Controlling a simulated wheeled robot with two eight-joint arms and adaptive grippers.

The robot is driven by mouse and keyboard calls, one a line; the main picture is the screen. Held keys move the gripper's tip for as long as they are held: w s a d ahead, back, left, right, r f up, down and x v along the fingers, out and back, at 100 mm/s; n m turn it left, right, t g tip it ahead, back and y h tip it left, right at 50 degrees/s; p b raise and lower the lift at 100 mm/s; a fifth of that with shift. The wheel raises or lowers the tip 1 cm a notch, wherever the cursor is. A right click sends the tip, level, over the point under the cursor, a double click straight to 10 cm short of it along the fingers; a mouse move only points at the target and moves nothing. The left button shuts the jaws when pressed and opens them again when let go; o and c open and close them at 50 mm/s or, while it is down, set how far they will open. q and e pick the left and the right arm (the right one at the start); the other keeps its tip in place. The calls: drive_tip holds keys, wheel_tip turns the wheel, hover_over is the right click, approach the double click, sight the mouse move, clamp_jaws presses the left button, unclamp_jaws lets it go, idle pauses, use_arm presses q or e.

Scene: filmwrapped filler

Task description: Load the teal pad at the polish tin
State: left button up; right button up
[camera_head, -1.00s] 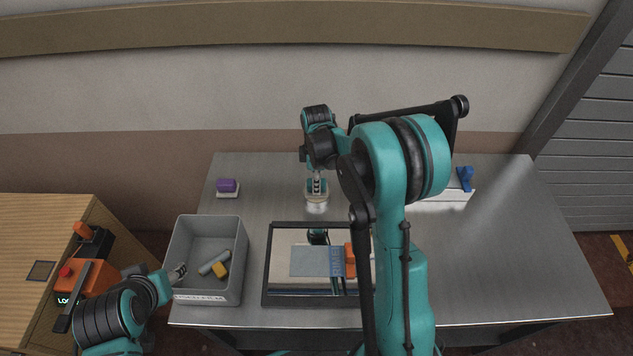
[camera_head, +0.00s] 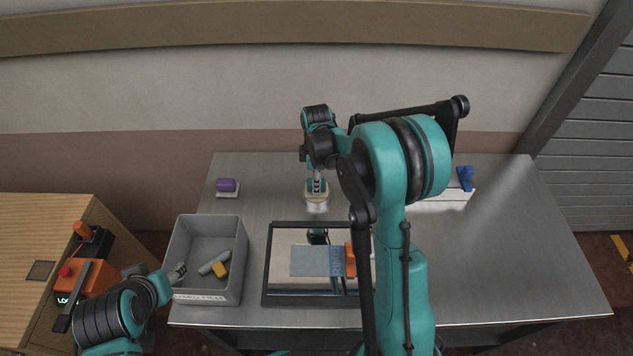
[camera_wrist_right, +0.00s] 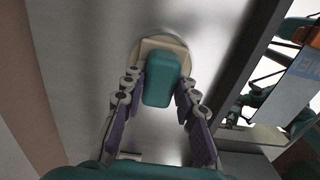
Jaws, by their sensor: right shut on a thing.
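The teal pad (camera_wrist_right: 163,78) is held between the two fingers of my right gripper (camera_wrist_right: 160,85) in the right wrist view. In the head view, my right gripper (camera_head: 317,180) points down at the polish tin (camera_head: 317,204), a short round tin standing on the metal table. The tin's beige top (camera_wrist_right: 148,47) shows around the pad's far end in the wrist view. The pad is over the tin's top; I cannot tell whether they touch. My left gripper (camera_head: 180,272) is at the grey bin's left wall, too small to read its opening.
The grey bin (camera_head: 241,262) holds a yellow block and grey pieces. A black-framed panel (camera_head: 267,262) lies beside it, with a grey-blue cloth and an orange piece. A purple pad (camera_head: 227,185) sits on a pale base at the back left. A blue item (camera_head: 465,178) stands at the right.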

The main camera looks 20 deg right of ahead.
drive_tip(key=shift+r+p, duration=2.45)
drive_tip(key=shift+r, duration=1.05)
drive_tip(key=shift+f, duration=0.1)
